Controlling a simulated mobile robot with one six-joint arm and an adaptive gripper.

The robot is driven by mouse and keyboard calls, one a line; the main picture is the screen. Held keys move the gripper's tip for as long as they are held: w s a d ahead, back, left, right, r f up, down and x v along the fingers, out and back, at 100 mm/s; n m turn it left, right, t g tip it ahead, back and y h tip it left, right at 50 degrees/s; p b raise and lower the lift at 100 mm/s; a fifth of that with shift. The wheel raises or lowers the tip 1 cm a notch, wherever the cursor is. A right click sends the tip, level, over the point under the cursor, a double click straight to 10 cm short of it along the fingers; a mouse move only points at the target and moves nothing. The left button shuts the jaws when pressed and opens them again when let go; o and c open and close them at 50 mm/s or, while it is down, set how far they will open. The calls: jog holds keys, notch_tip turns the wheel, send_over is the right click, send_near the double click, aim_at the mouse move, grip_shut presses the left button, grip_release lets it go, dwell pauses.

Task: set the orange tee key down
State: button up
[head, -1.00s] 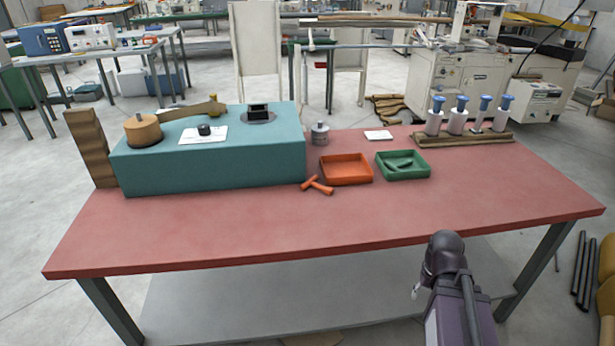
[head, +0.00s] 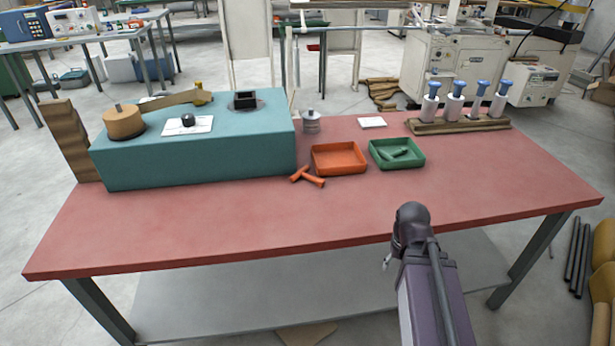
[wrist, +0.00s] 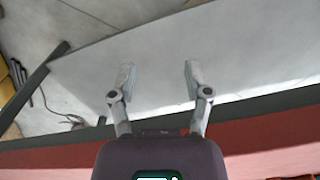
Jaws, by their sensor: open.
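The orange tee key (head: 307,176) lies on the red tabletop, just left of the orange tray and close to the front right corner of the teal box. The orange tray (head: 340,172) beside it looks empty. My gripper (wrist: 158,78) is open and empty in the wrist view, its two fingers spread over the table's front edge and the grey lower shelf. In the head view my arm stands in front of the table, well apart from the key, and its fingers are mostly hidden.
The teal box (head: 200,164) carries a wooden spool (head: 124,124) and a black square part. A green tray (head: 396,165) holds a green piece. A rack with several blue-topped spindles (head: 460,124) stands at the back right. The front of the red table (head: 240,230) is clear.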

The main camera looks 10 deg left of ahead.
jog(key=w+a+r+n+p, duration=0.1)
jog(key=w+a+r+p, duration=0.1)
jog(key=w+r+p, duration=0.1)
jog(key=w+a+r+n+p, duration=0.2)
jog(key=w+a+r+p, duration=0.1)
jog(key=w+r+p, duration=0.1)
jog(key=w+a+r+n+p, duration=0.1)
jog(key=w+a+r+p, duration=0.1)
jog(key=w+r+p, duration=0.1)
jog(key=shift+w+a+r+n+p, duration=0.2)
jog(key=shift+w+r+n+p, duration=0.15)
jog(key=shift+w, duration=0.35)
jog(key=w+a+r+n+p, duration=0.3)
jog(key=w+a+r+p, duration=0.2)
jog(key=w+a, duration=0.2)
jog(key=w+a+r+n+p, duration=0.4)
jog(key=w+a+r+p, duration=0.1)
jog(key=a, duration=0.4)
jog(key=shift+w, duration=0.85)
jog(key=shift+n, duration=0.25)
jog(key=b, duration=0.9)
send_over(319, 181)
notch_tip(319, 181, down, 8)
jog(key=shift+w+f, duration=0.1)
jog(key=shift+f, duration=0.15)
jog(key=shift+p, duration=0.3)
